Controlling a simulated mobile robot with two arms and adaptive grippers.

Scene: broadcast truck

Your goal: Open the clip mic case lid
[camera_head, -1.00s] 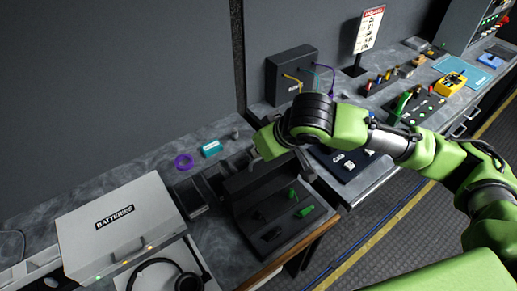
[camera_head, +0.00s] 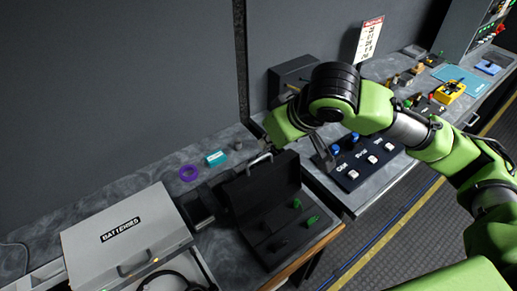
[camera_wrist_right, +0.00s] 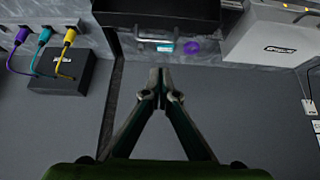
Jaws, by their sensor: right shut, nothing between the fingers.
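The black clip mic case (camera_head: 283,250) sits on the counter near its front edge, with small green and dark clip mics in its base. Its lid (camera_head: 265,183) stands raised at the back, so the inside is open to view. A metal handle (camera_head: 258,162) is at the lid's top edge; it also shows in the right wrist view (camera_wrist_right: 155,40). My right gripper (camera_head: 268,143) is by the handle, partly hidden by my own wrist. In the right wrist view its fingers (camera_wrist_right: 160,70) are shut, empty and apart from the handle. My left gripper is not in view.
A grey batteries case (camera_head: 130,235) stands left of the clip mic case. A purple tape roll (camera_head: 188,173) and teal box (camera_head: 216,158) lie behind it. A button panel (camera_head: 362,160) is to the right, under my right arm. The wall is close behind.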

